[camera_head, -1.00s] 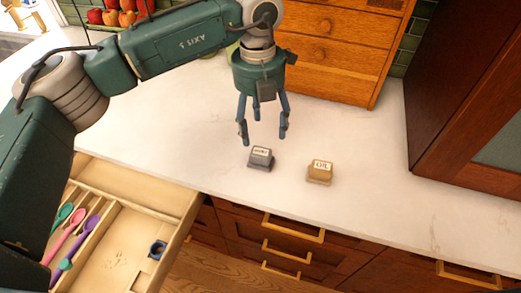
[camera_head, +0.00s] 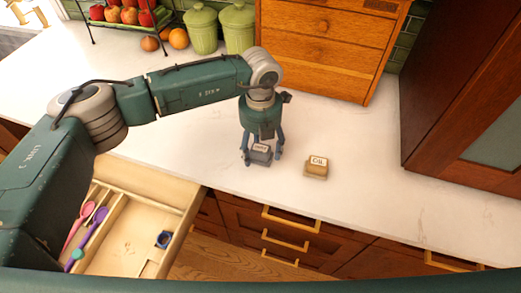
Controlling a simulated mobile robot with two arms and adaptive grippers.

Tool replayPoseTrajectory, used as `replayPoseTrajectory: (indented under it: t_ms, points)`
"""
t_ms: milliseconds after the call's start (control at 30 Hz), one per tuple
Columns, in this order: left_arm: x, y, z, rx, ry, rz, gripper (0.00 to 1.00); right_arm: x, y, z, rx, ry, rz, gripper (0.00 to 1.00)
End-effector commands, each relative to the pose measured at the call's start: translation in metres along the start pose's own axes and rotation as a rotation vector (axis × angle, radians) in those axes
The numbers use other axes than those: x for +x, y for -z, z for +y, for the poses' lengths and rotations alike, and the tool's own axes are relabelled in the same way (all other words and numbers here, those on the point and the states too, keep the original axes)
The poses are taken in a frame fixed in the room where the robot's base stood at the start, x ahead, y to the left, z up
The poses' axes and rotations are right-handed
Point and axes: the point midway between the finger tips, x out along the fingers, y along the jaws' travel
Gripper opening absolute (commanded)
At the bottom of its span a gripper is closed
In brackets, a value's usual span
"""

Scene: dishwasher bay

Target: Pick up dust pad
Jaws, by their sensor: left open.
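Two small labelled blocks stand on the white counter. The grey block (camera_head: 261,154) has a label too small to read, so I cannot tell if it is the dust pad. The tan block (camera_head: 316,168) to its right is labelled "OIL". My left gripper (camera_head: 262,158) points down with its fingers open, one on each side of the grey block. I cannot tell whether the fingers touch it. The tan block stands apart from the fingers. My right gripper is not in view.
An open drawer (camera_head: 145,190) at lower left holds several coloured spoons and a small blue item (camera_head: 163,240). A wooden drawer cabinet (camera_head: 325,50) stands behind, with green canisters (camera_head: 238,28) to its left. The counter to the right is clear.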

Motion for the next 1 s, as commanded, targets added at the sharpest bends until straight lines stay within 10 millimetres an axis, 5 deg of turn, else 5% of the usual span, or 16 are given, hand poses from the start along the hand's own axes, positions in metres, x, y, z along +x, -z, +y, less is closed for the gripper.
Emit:
replayPoseTrajectory:
  t_ms: [167,433,767,1000]
  points:
    - [0.001,0.000,0.000,0.001,0.000,0.000,0.60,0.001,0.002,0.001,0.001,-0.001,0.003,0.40]
    - [0.000,0.000,0.000,0.001,0.000,0.000,0.09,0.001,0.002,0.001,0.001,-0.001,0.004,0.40]
    - [-0.002,-0.001,0.000,0.001,0.000,-0.002,0.09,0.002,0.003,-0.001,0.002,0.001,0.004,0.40]
    - [-0.026,-0.002,0.000,0.002,0.001,-0.005,0.09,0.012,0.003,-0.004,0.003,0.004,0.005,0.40]
